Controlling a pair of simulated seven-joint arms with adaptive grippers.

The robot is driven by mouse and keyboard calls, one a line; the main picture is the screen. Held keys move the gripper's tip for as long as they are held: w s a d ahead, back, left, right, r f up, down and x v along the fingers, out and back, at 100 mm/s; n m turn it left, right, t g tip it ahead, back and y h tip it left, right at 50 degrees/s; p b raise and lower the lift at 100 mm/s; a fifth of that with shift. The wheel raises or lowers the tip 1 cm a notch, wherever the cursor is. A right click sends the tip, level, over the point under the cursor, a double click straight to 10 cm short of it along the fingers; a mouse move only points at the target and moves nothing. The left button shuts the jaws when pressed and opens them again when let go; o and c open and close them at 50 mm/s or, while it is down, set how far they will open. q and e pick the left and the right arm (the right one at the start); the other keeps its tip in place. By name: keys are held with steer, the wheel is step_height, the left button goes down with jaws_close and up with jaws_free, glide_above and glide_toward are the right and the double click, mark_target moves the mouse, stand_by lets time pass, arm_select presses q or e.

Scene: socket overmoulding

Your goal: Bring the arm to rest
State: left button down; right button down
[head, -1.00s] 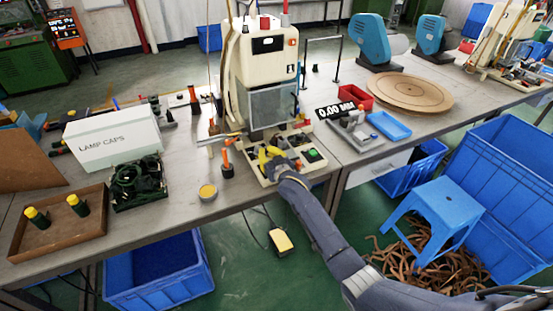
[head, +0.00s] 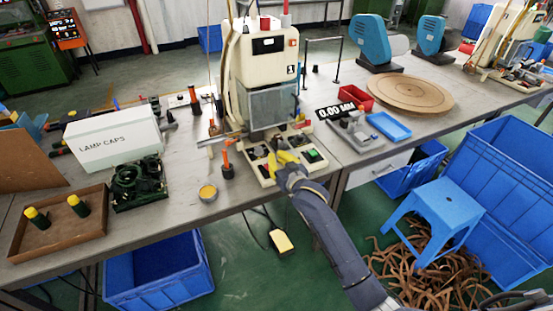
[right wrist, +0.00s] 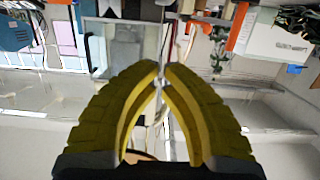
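My right gripper (head: 278,160) is at the front of the white moulding machine (head: 262,75), over its control base (head: 312,156) with black knobs and a green button. My dark right arm reaches it from the lower right. In the right wrist view its yellow fingers (right wrist: 161,78) arch together and their tips meet, with nothing visible held between them. The wrist picture is blurred. Whether the fingers touch the base cannot be told from the head view. My left gripper is in neither view.
A blue stool (head: 440,205) and blue bins stand right. Floor before the bench is partly open.

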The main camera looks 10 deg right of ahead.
steer(key=shift+f, duration=0.1)
stand_by(0.3)
steer(key=s+d+f+g+h, duration=0.1)
steer(key=s+f+g, duration=0.15)
steer(key=f, duration=0.75)
steer(key=s+d+f+g, duration=0.1)
steer(key=s+d+f, duration=0.15)
steer(key=f, duration=0.85)
steer(key=s+d+f+g+h, duration=0.1)
steer(key=s+d+f+g, duration=0.15)
steer(key=s+f, duration=1.05)
steer(key=s+d+f+g+h, duration=0.1)
steer(key=s+f+g, duration=0.2)
steer(key=s+f, duration=0.95)
steer(key=s+d+f+g, duration=0.1)
steer(key=s+f, duration=0.4)
steer(key=s, duration=0.7)
steer(key=s+d+f+n+g, duration=0.1)
steer(key=s+f, duration=0.5)
steer(key=s, duration=0.6)
steer(key=s+d+f+g, duration=0.1)
steer(key=s+f+g, duration=0.2)
steer(key=s, duration=0.9)
step_height(320, 180, down, 4)
steer(key=shift+d+r, duration=0.25)
